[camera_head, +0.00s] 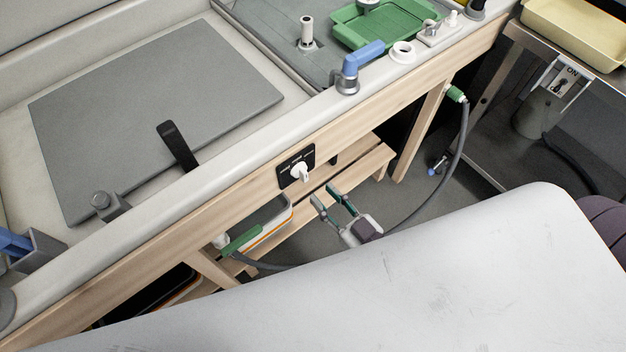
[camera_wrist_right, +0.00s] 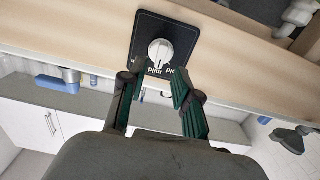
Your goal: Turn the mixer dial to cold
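The mixer dial is a white knob (camera_head: 301,172) on a black plate (camera_head: 284,178) with small white lettering, fixed to the wooden front rail of the sink bench. In the right wrist view the knob (camera_wrist_right: 160,52) sits on its black plate (camera_wrist_right: 143,28). The lettering below it appears upside down and seems to include "mild"; the rest is partly hidden by a finger. My right gripper (camera_head: 326,196) is open and empty, below and to the right of the dial. In the wrist view its green-padded fingers (camera_wrist_right: 152,80) stand apart, just short of the knob. My left gripper is not in view.
A wooden shelf (camera_head: 352,160) lies under the rail. A dark hose (camera_head: 447,165) hangs on the right from a green connector (camera_head: 457,93). A blue-handled fixture (camera_head: 362,55) stands on the bench rim above. A large pale surface fills the lower foreground.

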